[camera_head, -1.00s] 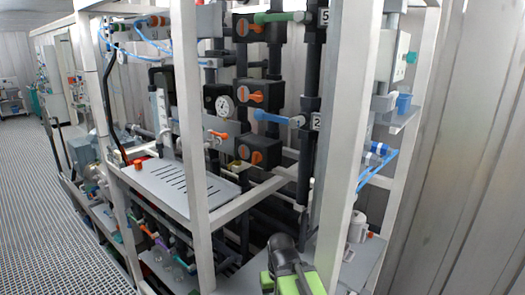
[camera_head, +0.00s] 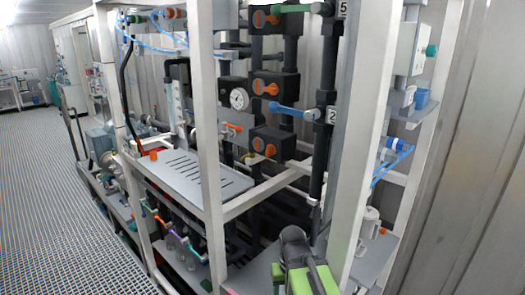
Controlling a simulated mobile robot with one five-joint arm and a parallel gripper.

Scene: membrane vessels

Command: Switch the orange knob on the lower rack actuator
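Three black actuator boxes stand one above another on dark pipes inside the white rack. The lower actuator (camera_head: 285,143) has an orange knob (camera_head: 265,148) on its front, which looks tilted. The middle actuator (camera_head: 288,86) has an orange knob (camera_head: 265,88) with its handle lying roughly sideways. The upper actuator (camera_head: 290,24) also has an orange knob (camera_head: 262,19). My green and black arm end (camera_head: 302,266) shows at the bottom centre, in front of and below the lower actuator and apart from it. Its fingertips cannot be made out.
White rack posts (camera_head: 207,130) and (camera_head: 360,140) stand left and right of the actuators. A slotted grey shelf (camera_head: 190,178) lies left. A blue valve handle (camera_head: 292,111) sits between the middle and lower actuators. A grated floor (camera_head: 60,200) is clear at left.

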